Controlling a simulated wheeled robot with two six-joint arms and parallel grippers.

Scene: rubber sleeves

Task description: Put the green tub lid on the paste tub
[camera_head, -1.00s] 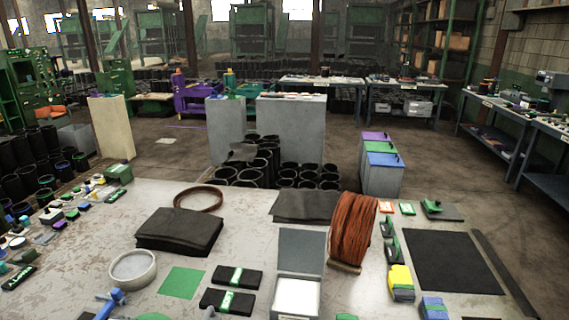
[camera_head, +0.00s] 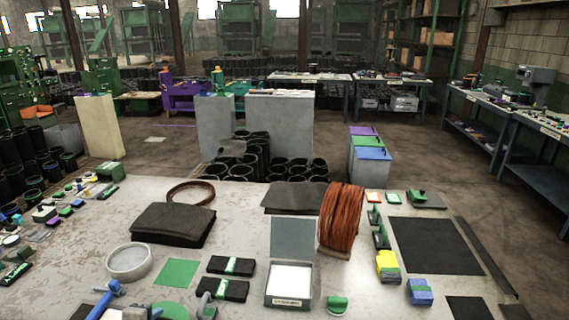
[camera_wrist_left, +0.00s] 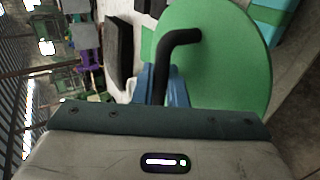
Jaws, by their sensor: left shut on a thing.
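The green tub lid (camera_wrist_left: 225,70) is a flat green disc with a bent black handle in the left wrist view. My left gripper (camera_wrist_left: 163,88), with bluish fingers, is shut on that handle. In the head view a green disc (camera_head: 170,311) at the bottom edge is partly cut off; I cannot tell for sure whether it is the lid. The paste tub (camera_head: 131,276) appears to be the round, pale, open-topped container on the left part of the table. It stands upright. No lid is on it. My right gripper is not in view.
A black stack (camera_head: 172,226) and a green square (camera_head: 176,272) lie near the tub. Black packs with green bands (camera_head: 230,265), an open grey box (camera_head: 291,250) and a copper-coloured coil (camera_head: 341,220) stand further right. Small items crowd the left edge.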

